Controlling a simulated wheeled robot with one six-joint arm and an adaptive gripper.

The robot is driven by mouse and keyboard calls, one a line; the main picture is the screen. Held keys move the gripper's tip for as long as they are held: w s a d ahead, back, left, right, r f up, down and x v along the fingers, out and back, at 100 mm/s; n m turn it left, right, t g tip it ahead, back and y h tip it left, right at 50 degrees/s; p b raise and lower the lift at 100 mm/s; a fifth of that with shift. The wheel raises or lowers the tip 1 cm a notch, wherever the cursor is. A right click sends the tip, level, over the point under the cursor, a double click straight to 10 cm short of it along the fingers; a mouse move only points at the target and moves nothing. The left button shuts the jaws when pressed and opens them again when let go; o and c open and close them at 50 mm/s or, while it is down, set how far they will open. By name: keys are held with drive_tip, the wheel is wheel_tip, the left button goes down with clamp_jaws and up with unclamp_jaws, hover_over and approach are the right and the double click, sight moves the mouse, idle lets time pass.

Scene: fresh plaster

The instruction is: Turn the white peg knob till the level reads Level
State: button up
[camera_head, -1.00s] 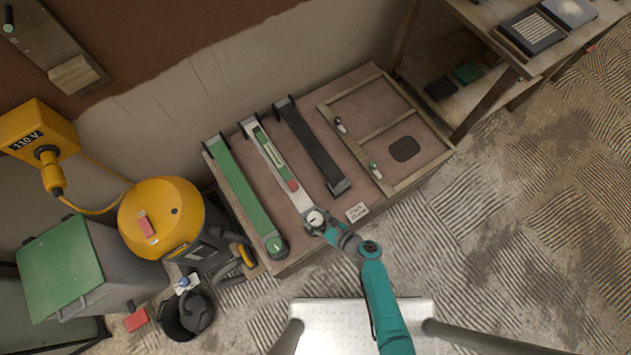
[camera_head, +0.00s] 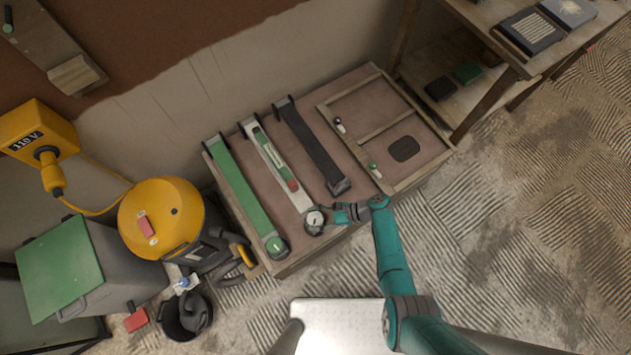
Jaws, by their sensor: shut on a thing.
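The white bar (camera_head: 292,190) lies on the bench between a green bar and a black bar. Its white round knob (camera_head: 315,217) is at the near end, with a dark mark on its face. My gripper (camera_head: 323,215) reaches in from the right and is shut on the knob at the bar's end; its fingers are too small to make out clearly.
The green bar (camera_head: 238,190) with its own round knob (camera_head: 276,246) lies left, the black bar (camera_head: 312,147) right. A framed panel (camera_head: 365,137) with small pegs fills the bench's right end. A yellow vacuum (camera_head: 180,205) stands left. The floor at right is clear.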

drive_tip(key=shift+n+g+h, duration=0.7)
drive_tip(key=shift+n+g, duration=1.6)
drive_tip(key=shift+g, duration=0.3)
drive_tip(key=shift+n+g, duration=0.3)
drive_tip(key=shift+h, duration=0.3)
drive_tip(key=o, duration=1.2)
drive_tip(key=shift+c, duration=0.2)
drive_tip(key=v, duration=1.2)
